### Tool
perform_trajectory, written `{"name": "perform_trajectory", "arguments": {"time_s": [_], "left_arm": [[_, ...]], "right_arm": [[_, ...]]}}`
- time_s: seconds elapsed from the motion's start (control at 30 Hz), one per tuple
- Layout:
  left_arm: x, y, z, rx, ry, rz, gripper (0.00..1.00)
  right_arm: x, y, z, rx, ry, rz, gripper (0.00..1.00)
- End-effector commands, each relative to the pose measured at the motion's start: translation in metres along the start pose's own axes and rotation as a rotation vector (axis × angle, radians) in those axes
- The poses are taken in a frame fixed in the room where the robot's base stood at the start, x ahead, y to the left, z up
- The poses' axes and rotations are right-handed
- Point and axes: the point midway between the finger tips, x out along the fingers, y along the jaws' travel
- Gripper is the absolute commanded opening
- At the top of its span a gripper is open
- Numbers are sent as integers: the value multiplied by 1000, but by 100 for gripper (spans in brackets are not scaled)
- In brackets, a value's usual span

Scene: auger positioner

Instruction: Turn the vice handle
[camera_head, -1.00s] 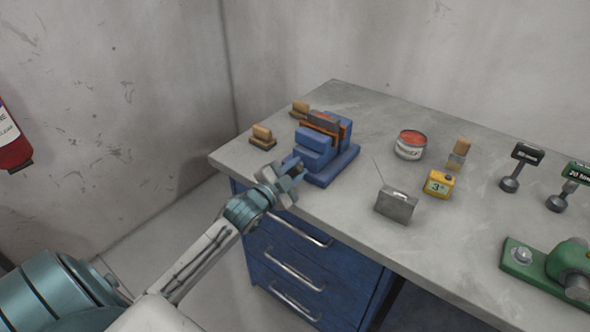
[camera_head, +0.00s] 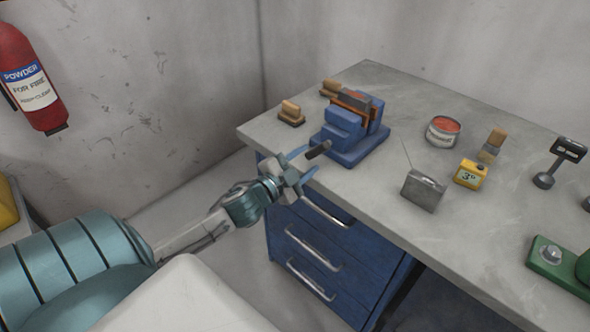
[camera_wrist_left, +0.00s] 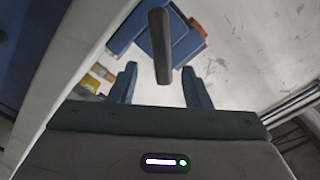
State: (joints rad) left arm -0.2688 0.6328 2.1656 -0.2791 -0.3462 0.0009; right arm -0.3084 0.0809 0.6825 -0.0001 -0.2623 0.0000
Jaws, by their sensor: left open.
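The blue vice (camera_head: 350,130) with orange-brown jaw parts sits near the left front corner of the grey workbench. Its dark handle (camera_head: 318,150) sticks out in front of the vice over the bench edge. My left gripper (camera_head: 306,160) is open at the handle, with one finger on each side of it. In the left wrist view the handle (camera_wrist_left: 159,45) is a dark grey bar pointing down between the two spread blue fingers (camera_wrist_left: 160,85). I cannot tell whether a finger touches it. The blue vice body (camera_wrist_left: 185,38) shows behind it. My right gripper is not in view.
The workbench (camera_head: 385,190) has blue drawers (camera_head: 315,245) with metal handles below. Wooden-topped brushes (camera_head: 291,112) stand left of the vice. A paint can (camera_head: 442,132), a grey radio (camera_head: 424,190) and a yellow box (camera_head: 470,174) stand to its right. A fire extinguisher (camera_head: 30,80) hangs on the wall.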

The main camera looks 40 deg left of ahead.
Motion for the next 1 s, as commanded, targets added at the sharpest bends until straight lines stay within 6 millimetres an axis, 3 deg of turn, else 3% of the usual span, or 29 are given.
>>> {"name": "perform_trajectory", "arguments": {"time_s": [0.3,0.73,0.77,0.87,0.97,1.0], "left_arm": [[-30,1,0,3,0,2,44],[-36,0,-1,-1,2,0,44],[-36,0,-1,-1,2,0,42],[-35,-2,-2,-19,1,8,22],[-35,-6,-5,-107,-4,46,2],[-35,-9,-6,-169,-9,70,0]], "right_arm": [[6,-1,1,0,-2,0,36],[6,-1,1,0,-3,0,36],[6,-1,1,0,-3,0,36],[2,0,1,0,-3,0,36],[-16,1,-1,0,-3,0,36],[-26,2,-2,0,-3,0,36]]}}
